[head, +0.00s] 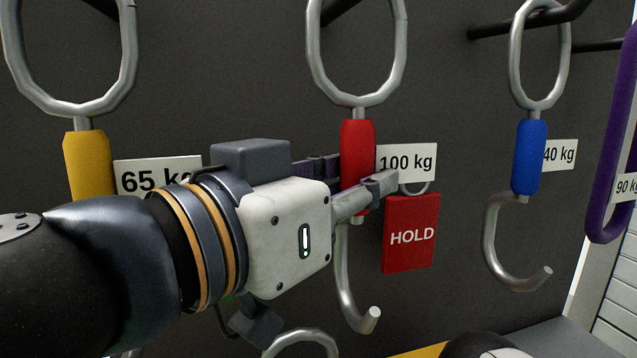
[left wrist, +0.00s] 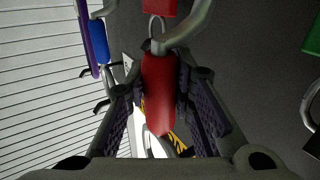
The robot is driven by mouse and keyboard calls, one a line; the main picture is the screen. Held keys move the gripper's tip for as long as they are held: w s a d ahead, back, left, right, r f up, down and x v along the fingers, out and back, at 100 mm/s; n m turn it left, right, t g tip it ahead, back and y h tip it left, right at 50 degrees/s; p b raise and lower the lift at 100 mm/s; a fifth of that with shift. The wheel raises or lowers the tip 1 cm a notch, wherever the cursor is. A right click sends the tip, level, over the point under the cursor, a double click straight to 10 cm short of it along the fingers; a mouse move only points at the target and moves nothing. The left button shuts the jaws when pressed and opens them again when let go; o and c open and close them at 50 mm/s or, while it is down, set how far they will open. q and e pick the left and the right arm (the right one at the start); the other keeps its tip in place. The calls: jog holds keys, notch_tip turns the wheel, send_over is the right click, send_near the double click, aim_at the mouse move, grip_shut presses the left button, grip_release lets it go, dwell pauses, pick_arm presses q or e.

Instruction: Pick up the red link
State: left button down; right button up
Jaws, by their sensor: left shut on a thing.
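The red link (head: 357,152) has a red grip sleeve, a silver oval ring above and a silver hook below. It hangs upright in front of the dark panel, beside a white 100 kg label (head: 406,162). My left gripper (head: 360,190) is shut on its red sleeve, with one finger crossing in front of it. In the left wrist view the red sleeve (left wrist: 159,90) sits between the two dark finger pads. The top of the ring is cut off in the head view. My right gripper cannot be made out.
A red HOLD tag (head: 410,234) hangs just right of the hook. A yellow link (head: 88,165) with a 65 kg label hangs left. A blue link (head: 529,157) with a 40 kg label and a purple link (head: 607,170) hang right. Dark pegs stick out from the panel.

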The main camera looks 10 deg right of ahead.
aim_at(350, 146)
pick_arm(q)
notch_tip(350, 146, up, 3)
jog(key=shift+r+p, duration=0.15)
jog(key=shift+p, duration=0.25)
jog(key=s+a+r+p, duration=0.2)
jog(key=s+a+r, duration=0.1)
jog(key=s+r, duration=0.2)
jog(key=s+a+r+p, duration=0.3)
jog(key=s+r, duration=0.1)
jog(key=s, duration=0.3)
jog(key=shift+s+a+r, duration=0.25)
jog(key=shift+r, duration=0.1)
pick_arm(e)
jog(key=w+r+t, duration=0.3)
jog(key=w+r, duration=0.4)
jog(key=shift+w+r, duration=0.15)
